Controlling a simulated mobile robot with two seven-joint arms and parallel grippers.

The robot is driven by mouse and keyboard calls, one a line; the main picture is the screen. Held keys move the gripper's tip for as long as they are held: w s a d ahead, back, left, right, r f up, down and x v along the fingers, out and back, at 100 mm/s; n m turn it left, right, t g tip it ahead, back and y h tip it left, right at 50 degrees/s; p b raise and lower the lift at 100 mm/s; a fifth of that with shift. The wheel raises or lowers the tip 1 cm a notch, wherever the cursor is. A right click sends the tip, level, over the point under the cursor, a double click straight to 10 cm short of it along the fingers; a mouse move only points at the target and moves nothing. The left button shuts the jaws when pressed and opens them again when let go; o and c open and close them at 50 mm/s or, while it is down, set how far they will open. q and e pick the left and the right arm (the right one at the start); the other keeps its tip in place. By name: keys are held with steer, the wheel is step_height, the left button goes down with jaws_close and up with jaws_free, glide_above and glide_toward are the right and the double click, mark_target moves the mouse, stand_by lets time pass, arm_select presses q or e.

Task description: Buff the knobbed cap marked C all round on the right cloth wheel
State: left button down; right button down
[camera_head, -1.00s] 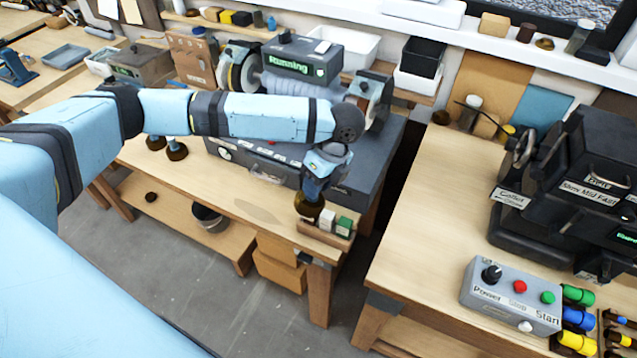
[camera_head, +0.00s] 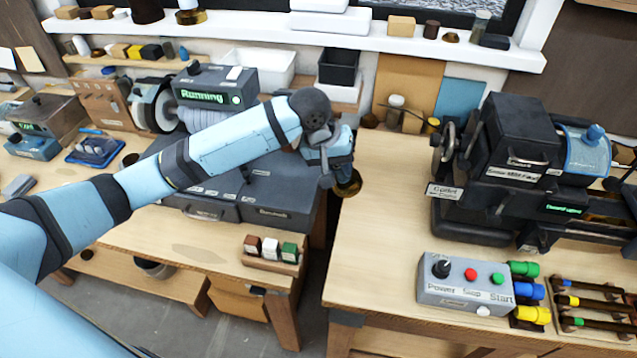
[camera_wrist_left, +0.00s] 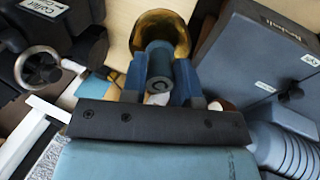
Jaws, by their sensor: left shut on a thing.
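My left gripper (camera_head: 335,165) is shut on a brass cap (camera_head: 349,186), held by the gap between the two benches, at the left edge of the right bench in the picture. In the left wrist view the cap (camera_wrist_left: 165,28) shows as a brass bowl shape, its dark knob (camera_wrist_left: 160,70) between the two blue fingers. I cannot read a C on it. The buffing machine (camera_head: 205,88) shows a green "Running" sign. Its left wheel (camera_head: 157,105) is in view; the right cloth wheel is hidden behind my left arm. My right gripper is not in view.
A dark lathe-like machine (camera_head: 515,150) and a grey control box (camera_head: 465,283) stand on the right bench (camera_head: 375,245). A small tray with coloured blocks (camera_head: 270,258) sits at the left bench's front corner. Grey cases (camera_head: 280,190) lie below my arm.

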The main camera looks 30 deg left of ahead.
arm_select(q)
steer(key=shift+w+a+f+n+t+y, duration=0.35)
steer(key=shift+w+a+n, duration=0.2)
steer(key=shift+w+n, duration=0.25)
steer(key=a+f+n+t+y, duration=0.1)
steer(key=a+n, duration=0.3)
steer(key=a, duration=0.4)
steer(key=w+a+f+n+y, duration=0.1)
steer(key=a+f+n+y, duration=0.2)
steer(key=a, duration=0.5)
steer(key=shift+f+n+t, duration=0.35)
steer(key=shift+f+n, duration=0.2)
steer(key=shift+n, duration=0.05)
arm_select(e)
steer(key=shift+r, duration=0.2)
arm_select(q)
steer(key=shift+w+r, duration=0.1)
steer(key=shift+w, duration=0.1)
steer(key=shift+d, duration=0.15)
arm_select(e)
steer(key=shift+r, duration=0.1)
arm_select(q)
steer(key=shift+a, duration=0.3)
steer(key=shift+d, duration=0.35)
